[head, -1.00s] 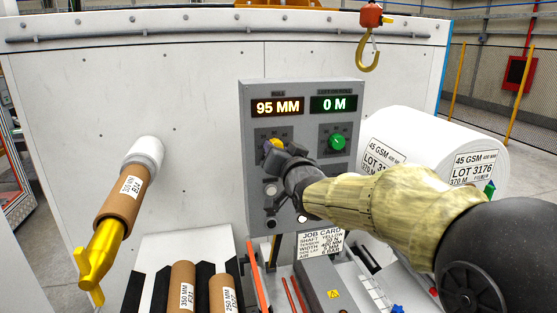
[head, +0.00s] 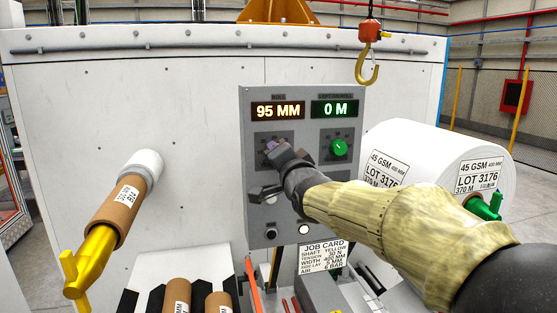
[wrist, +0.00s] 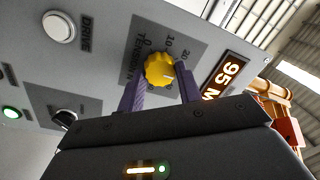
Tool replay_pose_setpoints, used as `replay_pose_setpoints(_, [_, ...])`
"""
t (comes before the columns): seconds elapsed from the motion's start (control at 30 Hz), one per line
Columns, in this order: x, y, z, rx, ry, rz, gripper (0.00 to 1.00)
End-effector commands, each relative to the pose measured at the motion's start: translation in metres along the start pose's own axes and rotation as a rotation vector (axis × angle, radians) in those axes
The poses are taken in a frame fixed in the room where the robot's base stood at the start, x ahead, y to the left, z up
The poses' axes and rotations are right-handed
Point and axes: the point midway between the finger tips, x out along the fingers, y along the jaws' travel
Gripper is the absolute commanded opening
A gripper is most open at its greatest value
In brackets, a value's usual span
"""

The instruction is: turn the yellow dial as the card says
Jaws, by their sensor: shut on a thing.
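The yellow dial (wrist: 159,70) is on the grey control panel, with TENSION and scale numbers printed around it. In the wrist view it sits between the two purple fingers of my gripper (wrist: 160,86), which is shut on it. A pale mark shows on the dial's face, but its exact reading is hard to tell. In the head view my gripper (head: 274,148) covers the dial. The job card (head: 323,259) is below the panel. It lists shaft yellow, tension, width, side lay and air; the tension figure is too small to read surely.
The panel (head: 355,125) has displays reading 95 MM and 0 M. A green dial (head: 338,147) is to the right. A large white roll (head: 440,165) stands right of the panel. A hoist hook (head: 367,65) hangs above. A yellow shaft (head: 92,262) with a cardboard core sticks out at left.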

Motion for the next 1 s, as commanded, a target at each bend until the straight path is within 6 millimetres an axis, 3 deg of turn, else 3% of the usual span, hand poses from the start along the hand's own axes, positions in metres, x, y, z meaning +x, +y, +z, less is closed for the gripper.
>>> replay_pose_setpoints(0.23, [0.000,0.001,0.000,0.000,-0.001,0.002,0.12])
replay_pose_setpoints(0.27, [0.000,0.001,0.000,0.000,-0.001,0.002,0.37])
replay_pose_setpoints(0.37, [0.000,0.001,0.000,-0.001,-0.001,0.002,0.56])
replay_pose_setpoints(0.77, [-0.004,0.000,0.001,-0.002,-0.002,-0.001,0.57])
replay_pose_setpoints(1.0, [-0.031,0.001,0.003,-0.004,-0.001,-0.002,0.57])
